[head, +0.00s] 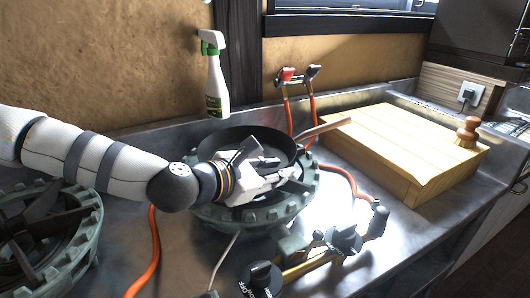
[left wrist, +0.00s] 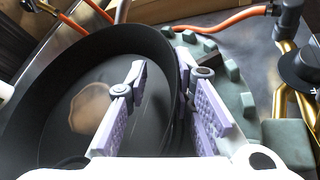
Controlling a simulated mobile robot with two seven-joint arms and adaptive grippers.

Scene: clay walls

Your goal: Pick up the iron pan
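The black iron pan (head: 222,143) sits on the round grey-green burner (head: 240,217) in the head view. Its light brown handle (head: 325,128) points right, toward the wooden box. My left gripper (head: 284,172) is over the pan's near right side, its fingers apart. In the left wrist view, the pan (left wrist: 55,100) fills the left side. One finger of the gripper (left wrist: 162,80) is inside the pan and the other is outside, with the rim between them. A gap shows between the inner finger and the pan wall. My right gripper is not in view.
A wooden box (head: 405,150) with a brush (head: 467,132) on it stands right. A spray bottle (head: 214,78) stands behind the pan. Stove knobs (head: 262,279) and orange hoses (head: 152,250) lie near the burner. A second burner (head: 45,235) is at left.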

